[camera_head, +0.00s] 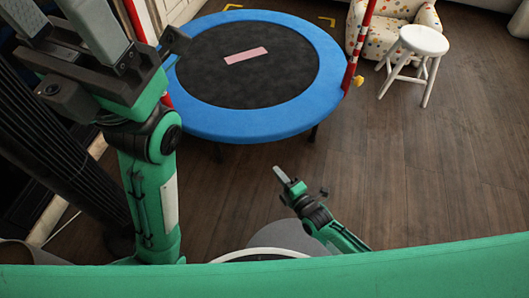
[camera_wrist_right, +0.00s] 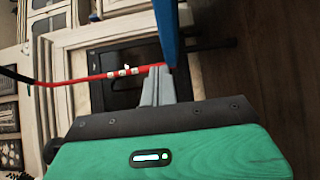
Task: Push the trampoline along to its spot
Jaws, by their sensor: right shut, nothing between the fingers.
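The trampoline (camera_head: 235,125) has a blue padded rim, a black mat with a pink rectangle on it, and red-and-white poles. It stands upright on dark legs at the top middle of the head view. My right gripper (camera_head: 279,173) is shut and empty, in front of the trampoline's near side in that view. In the right wrist view its fingertips (camera_wrist_right: 158,68) are together close to the blue rim (camera_wrist_right: 168,30); I cannot tell whether they touch. My left arm rises at the left of the head view; its gripper's fingertips are not clear.
Yellow corner marks (camera_head: 327,20) lie on the floor beyond the trampoline. A white stool (camera_head: 424,40) and a spotted armchair (camera_head: 395,14) stand to its right. A dark ribbed column (camera_head: 60,150) is at the left. The wooden floor at the right (camera_head: 440,150) is clear.

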